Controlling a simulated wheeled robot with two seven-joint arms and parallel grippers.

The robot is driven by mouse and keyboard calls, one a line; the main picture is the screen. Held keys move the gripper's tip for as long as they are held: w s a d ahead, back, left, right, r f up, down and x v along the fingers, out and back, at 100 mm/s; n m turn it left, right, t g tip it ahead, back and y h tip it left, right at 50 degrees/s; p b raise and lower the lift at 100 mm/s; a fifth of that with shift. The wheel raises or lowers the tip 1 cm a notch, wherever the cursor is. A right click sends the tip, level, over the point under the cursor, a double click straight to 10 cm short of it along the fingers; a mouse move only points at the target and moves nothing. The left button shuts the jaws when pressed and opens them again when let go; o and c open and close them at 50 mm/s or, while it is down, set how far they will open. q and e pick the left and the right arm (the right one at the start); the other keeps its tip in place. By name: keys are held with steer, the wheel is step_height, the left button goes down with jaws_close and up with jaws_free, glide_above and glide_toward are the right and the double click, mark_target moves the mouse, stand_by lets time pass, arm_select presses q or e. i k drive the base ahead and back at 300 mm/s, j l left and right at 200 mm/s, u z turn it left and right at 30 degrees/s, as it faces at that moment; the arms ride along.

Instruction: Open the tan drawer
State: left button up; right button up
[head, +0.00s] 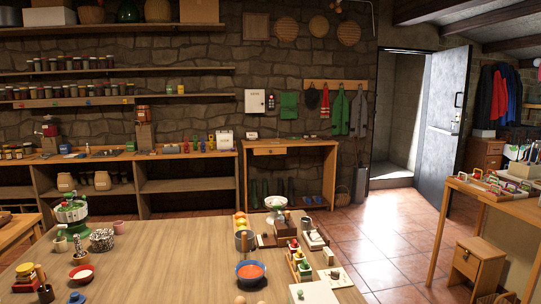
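Several wooden drawers are in view, and I cannot tell for sure which one is the tan drawer. A tan drawer front (270,151) sits under the left part of the top of a narrow wooden table against the back wall; it looks shut. A small tan-brown cabinet (466,262) stands on the floor under the right-hand table, with a small dark spot on its front; it also looks shut. Neither of my grippers is in the picture.
A large wooden table (180,270) with bowls, cups, a green-and-white device and small boxes fills the foreground. A right-hand table (500,200) holds trays of packets. Tiled floor (395,240) lies clear between them, leading to an open grey door (445,110).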

mark_target(280, 150)
steer(key=i+l+z, duration=0.25)
steer(key=l+z, duration=0.2)
steer(key=i+l+z, duration=0.25)
steer(key=z, duration=0.2)
steer(key=i+l+z, duration=0.15)
steer(key=i+z, duration=0.75)
steer(key=i+l, duration=0.15)
steer(key=i, duration=0.5)
steer(key=i+j+u, duration=0.15)
steer(key=i+u, duration=0.75)
steer(key=i+l+u, duration=0.1)
steer(key=i+u, duration=0.7)
steer(key=i, duration=1.1)
steer(key=i+u, duration=0.15)
steer(key=i, duration=0.55)
steer(key=i+l+u, duration=0.15)
steer(key=i, duration=0.55)
steer(key=i+u, duration=0.15)
steer(key=i, duration=1.1)
steer(key=i+j+z, duration=0.3)
steer(key=i, duration=0.2)
steer(key=i+j+z, duration=0.3)
steer(key=i+j, duration=0.15)
steer(key=j, duration=0.1)
